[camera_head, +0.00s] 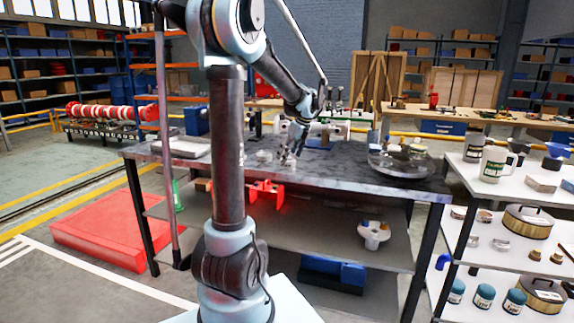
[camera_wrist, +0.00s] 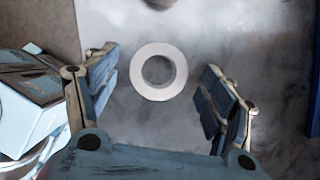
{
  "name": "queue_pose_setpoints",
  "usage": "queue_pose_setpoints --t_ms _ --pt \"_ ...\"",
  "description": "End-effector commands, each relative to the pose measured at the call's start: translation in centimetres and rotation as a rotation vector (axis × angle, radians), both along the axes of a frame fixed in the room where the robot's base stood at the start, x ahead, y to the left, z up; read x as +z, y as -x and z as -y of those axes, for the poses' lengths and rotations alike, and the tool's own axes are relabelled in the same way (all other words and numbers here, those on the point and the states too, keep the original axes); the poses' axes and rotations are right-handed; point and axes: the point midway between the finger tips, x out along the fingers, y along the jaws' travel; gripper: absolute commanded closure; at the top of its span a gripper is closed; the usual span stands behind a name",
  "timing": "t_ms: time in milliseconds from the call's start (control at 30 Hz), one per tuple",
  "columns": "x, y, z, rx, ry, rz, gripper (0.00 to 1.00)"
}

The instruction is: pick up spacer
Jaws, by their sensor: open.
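A white flat ring, which looks like the spacer (camera_wrist: 137,72), lies on the grey worktop (camera_wrist: 275,60) in the wrist view. My gripper (camera_wrist: 160,78) is open, with one finger to the left of the ring and one to the right. Neither finger appears to touch it, and the height gap cannot be judged. In the head view my gripper (camera_head: 291,151) hangs low over the middle of the workbench (camera_head: 335,165). The ring is too small to tell apart there.
A white shelf unit (camera_head: 470,180) with a mug (camera_head: 493,164) stands at the right. A red platform (camera_head: 100,232) is on the floor at left.

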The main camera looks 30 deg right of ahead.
Motion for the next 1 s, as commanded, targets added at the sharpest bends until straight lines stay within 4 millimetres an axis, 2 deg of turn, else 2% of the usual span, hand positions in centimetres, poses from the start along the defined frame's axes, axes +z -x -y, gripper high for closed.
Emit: queue_pose_setpoints --t_ms 133,400,633,1000 --pt "-1.21 -0.44 -0.15 0.0 0.001 0.0 0.24" --pt "-1.42 -0.49 -0.21 0.0 0.001 0.0 0.24" --pt "-1.41 -0.49 -0.2 0.0 0.0 0.0 0.76" --pt "-1.07 -0.5 -0.19 0.0 0.001 0.0 0.76"
